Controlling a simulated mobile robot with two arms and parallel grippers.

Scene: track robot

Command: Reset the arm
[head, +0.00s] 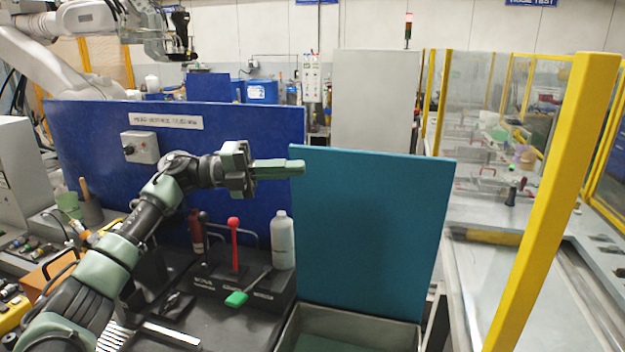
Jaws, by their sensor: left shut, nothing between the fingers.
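My left arm comes in from the lower left in the head view and reaches up and to the right. My left gripper (299,167) is shut and empty. Its fingers point right, in front of the top edge where the blue panel (90,150) meets the teal panel (375,230). It is above the bench and apart from the items on it. My right gripper is not in view.
A lever box with a red-handled lever (234,240) and a green-handled lever (240,298) stands below the arm, beside a white bottle (282,240). An open bin (350,325) is at the bottom. A yellow post (560,190) rises at right.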

